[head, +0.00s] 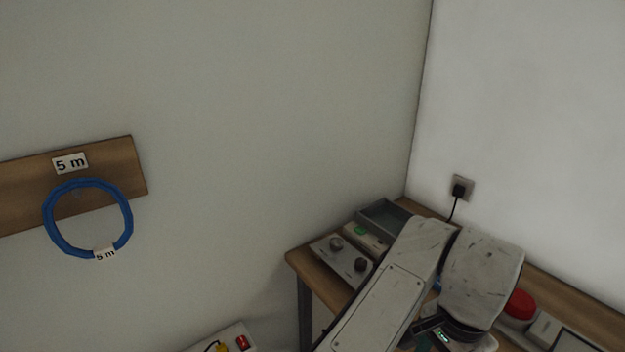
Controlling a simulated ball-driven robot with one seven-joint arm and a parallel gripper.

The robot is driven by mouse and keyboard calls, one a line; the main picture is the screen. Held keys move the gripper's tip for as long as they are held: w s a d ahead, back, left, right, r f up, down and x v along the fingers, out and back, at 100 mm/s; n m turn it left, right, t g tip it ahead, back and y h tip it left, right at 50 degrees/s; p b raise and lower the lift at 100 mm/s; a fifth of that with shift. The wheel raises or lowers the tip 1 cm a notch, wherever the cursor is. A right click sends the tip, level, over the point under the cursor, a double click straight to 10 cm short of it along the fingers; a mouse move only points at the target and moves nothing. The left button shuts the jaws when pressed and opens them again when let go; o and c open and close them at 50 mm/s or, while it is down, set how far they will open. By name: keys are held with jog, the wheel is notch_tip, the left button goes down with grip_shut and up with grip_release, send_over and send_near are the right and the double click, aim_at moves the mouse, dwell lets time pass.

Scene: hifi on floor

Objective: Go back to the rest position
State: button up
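My arm's pale grey links cross the lower right of the head view, over the wooden desk (312,270). The fingers of my gripper do not show; the end of the arm runs down toward the bottom edge. I cannot see whether anything is held.
A blue cable coil (49,226) tagged "5 m" hangs on a wooden board (120,165) at left. The desk bears a knobbed box (346,262), a grey tray (383,217) and a red round object (519,304). A plugged socket (462,187) is on the right wall. A power strip (226,340) shows below.

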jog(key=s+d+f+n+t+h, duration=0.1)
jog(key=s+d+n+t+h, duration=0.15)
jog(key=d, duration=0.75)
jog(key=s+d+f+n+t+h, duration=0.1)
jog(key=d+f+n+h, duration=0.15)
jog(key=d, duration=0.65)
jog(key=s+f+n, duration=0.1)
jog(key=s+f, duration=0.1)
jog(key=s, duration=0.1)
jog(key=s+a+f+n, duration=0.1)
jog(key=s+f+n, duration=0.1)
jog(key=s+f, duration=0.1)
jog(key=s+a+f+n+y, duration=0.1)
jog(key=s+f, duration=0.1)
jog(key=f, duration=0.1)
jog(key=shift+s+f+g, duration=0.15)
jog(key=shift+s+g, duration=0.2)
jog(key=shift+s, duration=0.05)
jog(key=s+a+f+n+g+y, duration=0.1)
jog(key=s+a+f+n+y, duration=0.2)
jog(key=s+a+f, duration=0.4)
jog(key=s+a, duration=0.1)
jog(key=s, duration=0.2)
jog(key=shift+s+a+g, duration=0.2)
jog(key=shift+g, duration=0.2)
